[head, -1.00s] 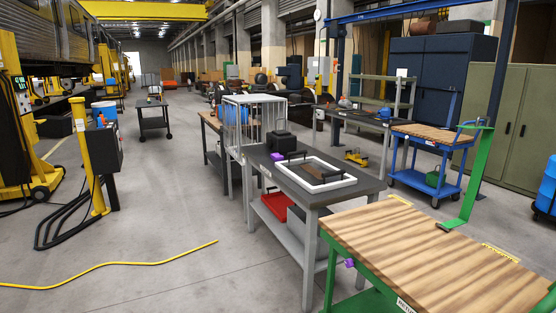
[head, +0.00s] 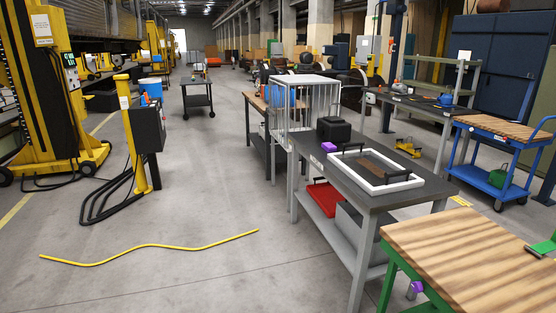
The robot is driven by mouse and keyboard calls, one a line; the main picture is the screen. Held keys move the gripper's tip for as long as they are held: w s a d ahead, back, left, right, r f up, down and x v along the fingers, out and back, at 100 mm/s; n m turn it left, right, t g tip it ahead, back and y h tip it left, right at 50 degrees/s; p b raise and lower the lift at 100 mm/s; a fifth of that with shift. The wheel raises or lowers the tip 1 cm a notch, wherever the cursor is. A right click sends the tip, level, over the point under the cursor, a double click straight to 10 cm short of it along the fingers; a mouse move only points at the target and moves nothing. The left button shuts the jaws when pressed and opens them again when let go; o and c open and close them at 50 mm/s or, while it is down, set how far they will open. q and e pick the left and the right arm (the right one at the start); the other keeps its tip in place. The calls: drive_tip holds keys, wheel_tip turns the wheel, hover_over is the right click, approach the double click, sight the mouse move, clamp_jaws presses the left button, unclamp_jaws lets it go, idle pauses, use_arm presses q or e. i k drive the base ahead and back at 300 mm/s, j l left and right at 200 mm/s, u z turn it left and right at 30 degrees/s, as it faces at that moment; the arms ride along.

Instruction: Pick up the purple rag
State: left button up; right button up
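Two small purple things show, and I cannot tell for certain which is the rag. Neither of my grippers is in view.
On the dark table stand the black box (head: 334,129) and a white-framed tray (head: 372,183); a red bin (head: 326,197) is on its lower shelf. A white wire cage (head: 303,110) stands behind. A yellow cable (head: 150,246) lies on the otherwise open floor at left.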

sight(328, 147)
drive_tip(key=i+j, duration=0.15)
drive_tip(key=i, duration=0.75)
drive_tip(key=i+j+u, duration=0.1)
drive_tip(key=i, duration=0.85)
